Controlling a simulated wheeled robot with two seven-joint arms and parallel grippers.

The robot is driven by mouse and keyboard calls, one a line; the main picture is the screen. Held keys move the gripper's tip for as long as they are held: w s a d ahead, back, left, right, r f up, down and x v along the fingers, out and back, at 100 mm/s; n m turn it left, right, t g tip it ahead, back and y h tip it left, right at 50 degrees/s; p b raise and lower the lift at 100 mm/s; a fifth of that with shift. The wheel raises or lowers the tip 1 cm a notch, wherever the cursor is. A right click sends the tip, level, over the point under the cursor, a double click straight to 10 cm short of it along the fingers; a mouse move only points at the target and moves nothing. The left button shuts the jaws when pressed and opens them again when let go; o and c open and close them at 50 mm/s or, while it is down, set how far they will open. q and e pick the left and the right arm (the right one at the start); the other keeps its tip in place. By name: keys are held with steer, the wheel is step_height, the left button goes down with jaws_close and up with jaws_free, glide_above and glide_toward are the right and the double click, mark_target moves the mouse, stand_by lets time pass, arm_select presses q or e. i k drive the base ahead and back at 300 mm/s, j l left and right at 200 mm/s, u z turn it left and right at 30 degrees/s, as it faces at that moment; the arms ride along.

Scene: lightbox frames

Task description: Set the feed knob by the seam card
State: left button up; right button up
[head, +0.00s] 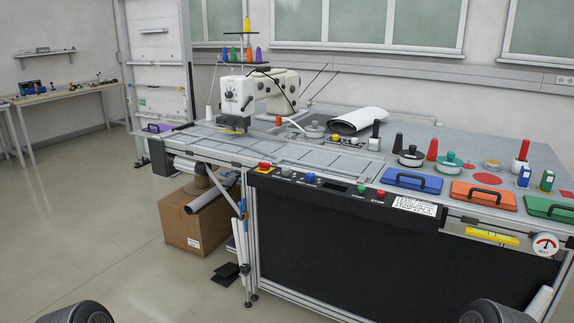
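A white sewing machine (238,98) stands at the left end of the long workbench. A small dark round knob (229,95) shows on its front face; its setting is too small to read. A white printed card (414,205) is on the front edge of the bench, right of the control buttons. Its text is too small to read, so I cannot tell whether it is the seam card. Neither of my grippers is in view. Only dark rounded parts of my arms show at the bottom left and bottom right, far from the machine.
The front panel carries a red button on yellow (264,166) and several other buttons. Blue (412,182), orange (483,195) and green (551,208) handled plates lie at the right, near a round gauge (545,244). A cardboard box (190,228) stands on the floor. Floor at left is clear.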

mark_target(286, 171)
steer(key=i+l+z, duration=0.5)
steer(key=i+l, duration=0.55)
